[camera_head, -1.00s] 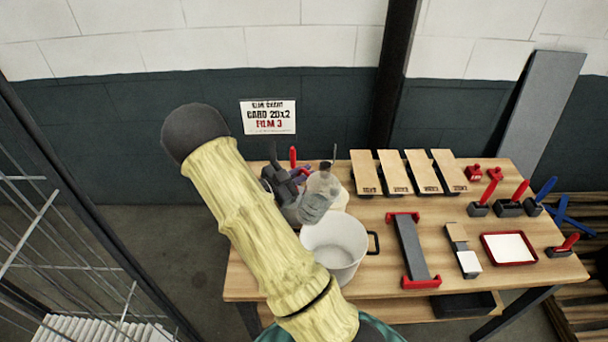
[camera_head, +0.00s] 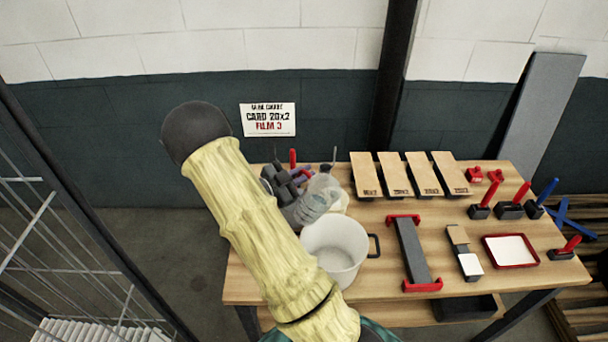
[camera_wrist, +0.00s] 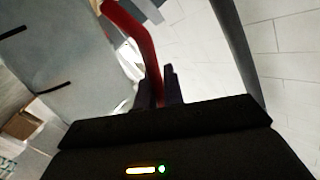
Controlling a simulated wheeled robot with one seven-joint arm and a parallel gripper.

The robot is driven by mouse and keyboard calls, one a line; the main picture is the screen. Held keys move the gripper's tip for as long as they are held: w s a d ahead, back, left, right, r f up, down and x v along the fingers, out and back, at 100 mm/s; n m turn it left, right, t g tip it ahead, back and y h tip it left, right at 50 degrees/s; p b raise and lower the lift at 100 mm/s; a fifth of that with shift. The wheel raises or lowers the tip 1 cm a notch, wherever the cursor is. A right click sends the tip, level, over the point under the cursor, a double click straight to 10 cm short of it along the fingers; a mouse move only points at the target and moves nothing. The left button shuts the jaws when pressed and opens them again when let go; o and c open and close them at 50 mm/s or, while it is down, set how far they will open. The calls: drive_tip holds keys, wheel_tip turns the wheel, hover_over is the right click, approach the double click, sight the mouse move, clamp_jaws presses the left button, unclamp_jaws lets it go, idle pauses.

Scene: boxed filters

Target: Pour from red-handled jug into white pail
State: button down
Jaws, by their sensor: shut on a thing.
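The white pail (camera_head: 335,265) stands upright on the wooden table, its dark handle to the right. My gripper (camera_head: 285,185) is behind my yellow-sleeved arm, above and left of the pail. In the wrist view, my gripper (camera_wrist: 160,82) is shut on a red handle (camera_wrist: 132,28), which runs up and left from the fingers. The jug (camera_head: 311,206) shows as a grey, see-through body beside my gripper, above the pail's far left rim. It looks tilted; its mouth and contents are not clear. My arm hides part of the gripper and the table.
Several tan card-covered panels (camera_head: 395,174) lie at the back of the table (camera_head: 380,285). A grey bar with red ends (camera_head: 412,250) lies right of the pail. A red-rimmed white tray (camera_head: 510,250) and red- and blue-handled tools (camera_head: 515,203) are farther right. A wire cage stands at the left.

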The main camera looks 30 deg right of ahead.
drive_tip(key=shift+s+r+m+b, duration=0.15)
drive_tip(key=shift+r+m+b, duration=0.25)
drive_tip(key=shift+m+b, duration=0.75)
idle(1.5)
drive_tip(key=shift+s+d+f+m+t+y+b, duration=0.15)
drive_tip(key=shift+s+m+t+y+b, duration=0.2)
drive_tip(key=shift+m+b, duration=0.7)
drive_tip(key=shift+s+d+r+m+t+y+b, duration=0.15)
drive_tip(key=shift+s+m+b, duration=0.25)
drive_tip(key=shift+b, duration=1.15)
idle(2.8)
